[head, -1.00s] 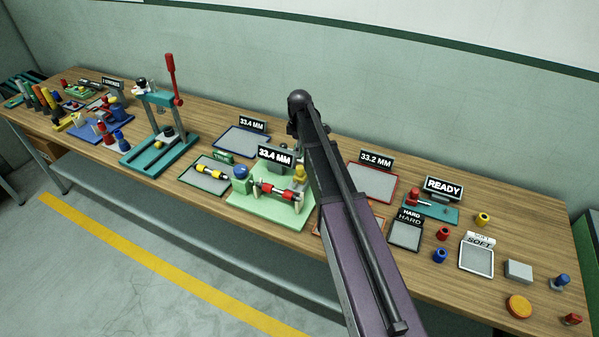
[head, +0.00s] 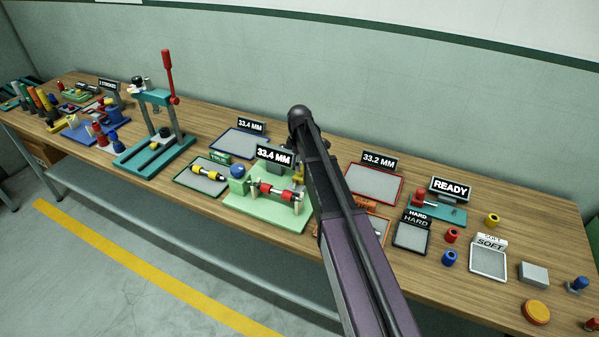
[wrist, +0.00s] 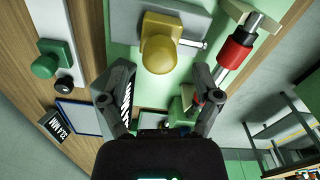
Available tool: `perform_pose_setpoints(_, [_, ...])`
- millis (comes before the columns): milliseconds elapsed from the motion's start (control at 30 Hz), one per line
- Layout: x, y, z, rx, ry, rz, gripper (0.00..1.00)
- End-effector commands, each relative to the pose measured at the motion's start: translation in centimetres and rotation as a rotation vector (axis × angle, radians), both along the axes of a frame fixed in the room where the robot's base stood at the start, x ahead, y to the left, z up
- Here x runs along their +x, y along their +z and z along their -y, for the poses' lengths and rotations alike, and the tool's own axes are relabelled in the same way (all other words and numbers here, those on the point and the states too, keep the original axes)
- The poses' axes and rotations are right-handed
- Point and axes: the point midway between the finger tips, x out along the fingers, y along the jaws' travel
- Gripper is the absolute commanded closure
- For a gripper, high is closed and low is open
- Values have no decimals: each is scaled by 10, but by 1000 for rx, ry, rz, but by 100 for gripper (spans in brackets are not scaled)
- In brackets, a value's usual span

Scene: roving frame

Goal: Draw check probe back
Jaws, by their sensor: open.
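A pale green gauge fixture (head: 262,211) stands on the bench with a "33.4 MM" display (head: 275,156). A red-banded steel part (head: 277,191) lies across its posts, and the red part also shows in the wrist view (wrist: 236,49). A blue knob (head: 237,171) is at the fixture's left, and a yellow knob (head: 299,171) is at its back right. No label marks which part is the check probe. In the wrist view the yellow knob (wrist: 158,52) is at or just beyond my open gripper's fingertips (wrist: 160,70); contact cannot be told. My arm hides the gripper in the head view.
A tray with a yellow-banded part (head: 206,170) is left of the fixture, and a teal press (head: 150,160) stands farther left. A red-edged tray (head: 375,184) and a "READY" stand (head: 450,188) are right. Small coloured pegs crowd the right end.

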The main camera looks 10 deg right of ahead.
Motion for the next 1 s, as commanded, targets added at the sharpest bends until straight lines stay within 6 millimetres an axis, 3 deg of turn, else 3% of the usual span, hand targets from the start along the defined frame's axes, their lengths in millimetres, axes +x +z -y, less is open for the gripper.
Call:
perform_pose_setpoints(300, [0, -20, 0, 0, 0, 0, 19])
perform_pose_setpoints(767, [0, -21, 0, 0, 0, 0, 19])
perform_pose_setpoints(1000, [0, -22, 0, 0, 0, 0, 87])
